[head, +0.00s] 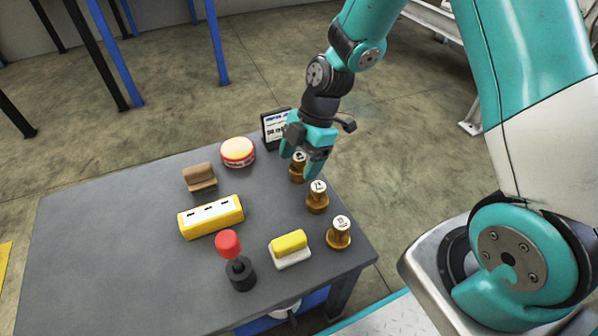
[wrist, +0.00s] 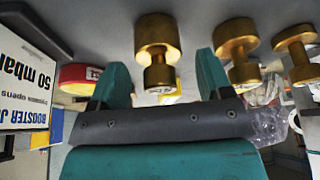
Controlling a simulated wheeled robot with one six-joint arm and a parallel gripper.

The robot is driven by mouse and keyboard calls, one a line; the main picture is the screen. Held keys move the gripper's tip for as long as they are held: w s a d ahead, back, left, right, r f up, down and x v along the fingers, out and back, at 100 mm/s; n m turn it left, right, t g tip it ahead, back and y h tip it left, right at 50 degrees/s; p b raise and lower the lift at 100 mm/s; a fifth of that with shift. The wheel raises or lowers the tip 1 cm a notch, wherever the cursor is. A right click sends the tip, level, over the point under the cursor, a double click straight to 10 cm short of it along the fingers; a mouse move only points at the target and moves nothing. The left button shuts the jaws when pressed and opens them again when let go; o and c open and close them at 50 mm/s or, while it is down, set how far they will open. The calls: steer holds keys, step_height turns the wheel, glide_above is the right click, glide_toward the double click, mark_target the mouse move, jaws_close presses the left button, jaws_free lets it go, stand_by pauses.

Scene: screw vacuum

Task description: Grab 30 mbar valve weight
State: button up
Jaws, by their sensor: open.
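Three brass valve weights with white top labels stand in a row along the table's right side: a far one (head: 297,172), a middle one (head: 317,200) and a near one (head: 338,235). The labels are too small to read surely, so I cannot tell which is 30 mbar. My gripper (head: 300,161) is open above and around the far weight's top. In the upside-down wrist view one weight (wrist: 157,42) shows ahead between my open fingers (wrist: 160,80), with no clear contact. The other weights (wrist: 236,48) (wrist: 296,45) show to its right.
A sign (head: 276,128) stands behind the far weight; in the wrist view its inverted card (wrist: 22,85) reads 50 mbar. A red-yellow round tin (head: 238,152), brown block (head: 199,177), yellow bar (head: 210,216), red-knobbed black piece (head: 240,274) and yellow-white block (head: 290,249) stand left on the grey table (head: 100,225).

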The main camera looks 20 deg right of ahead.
steer(key=shift+r, duration=0.1)
steer(key=c, duration=1.1)
steer(key=shift+c, duration=0.2)
